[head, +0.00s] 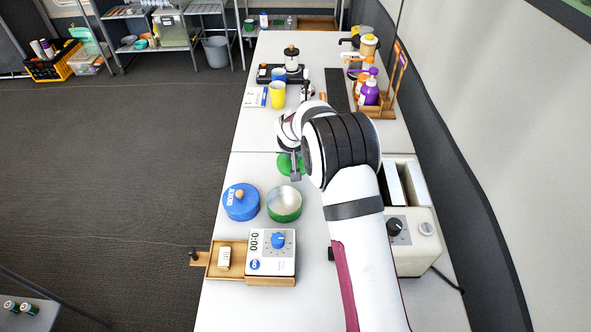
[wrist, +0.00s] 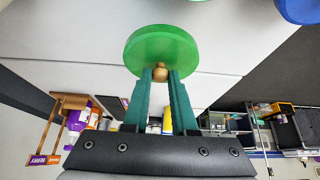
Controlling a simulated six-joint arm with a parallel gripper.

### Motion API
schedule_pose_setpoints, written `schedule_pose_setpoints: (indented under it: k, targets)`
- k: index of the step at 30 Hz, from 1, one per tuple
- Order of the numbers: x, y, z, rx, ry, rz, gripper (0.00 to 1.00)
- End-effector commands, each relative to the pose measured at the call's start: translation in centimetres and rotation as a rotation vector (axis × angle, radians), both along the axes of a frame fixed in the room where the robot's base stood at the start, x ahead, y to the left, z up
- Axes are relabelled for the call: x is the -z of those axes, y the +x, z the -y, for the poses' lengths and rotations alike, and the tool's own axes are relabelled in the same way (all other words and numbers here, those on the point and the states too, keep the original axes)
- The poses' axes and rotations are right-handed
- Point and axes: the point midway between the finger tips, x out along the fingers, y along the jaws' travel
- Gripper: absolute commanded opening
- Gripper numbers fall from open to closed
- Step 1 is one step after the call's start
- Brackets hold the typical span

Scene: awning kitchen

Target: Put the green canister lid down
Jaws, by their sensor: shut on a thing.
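The green canister lid (head: 287,163) is a round green disc with a wooden knob, beyond the green canister in the head view. My gripper (head: 295,172) is shut on the lid's knob. In the wrist view, my two fingers (wrist: 161,76) pinch the knob and the green lid (wrist: 165,47) spans their tips. I cannot tell its exact height above the table. The green canister (head: 284,214) stands open on the near table, its pale inside showing. Part of the lid is hidden by my gripper in the head view.
A blue canister (head: 241,208) with its lid on stands left of the green canister. A timer (head: 280,262) on a wooden tray and a toaster (head: 418,250) are nearer. A yellow cup (head: 277,98) and wooden caddy (head: 388,110) stand farther away. The white tabletop (head: 250,168) left of the lid is clear.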

Motion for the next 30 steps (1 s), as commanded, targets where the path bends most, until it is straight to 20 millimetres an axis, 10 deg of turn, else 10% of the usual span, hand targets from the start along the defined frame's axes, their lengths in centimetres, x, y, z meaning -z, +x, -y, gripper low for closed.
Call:
schedule_pose_setpoints:
  k: [8,19,20,24,30]
  targets:
    - [5.2,0.0,0.1,0.001,0.0,-0.001,0.0]
    - [5.8,0.0,0.1,0.002,0.0,0.001,0.0]
    - [5.8,0.0,0.1,0.002,0.0,0.001,0.31]
    - [5.7,0.0,0.1,0.002,0.0,0.001,0.55]
    - [5.7,0.0,0.1,0.002,0.0,0.001,0.55]
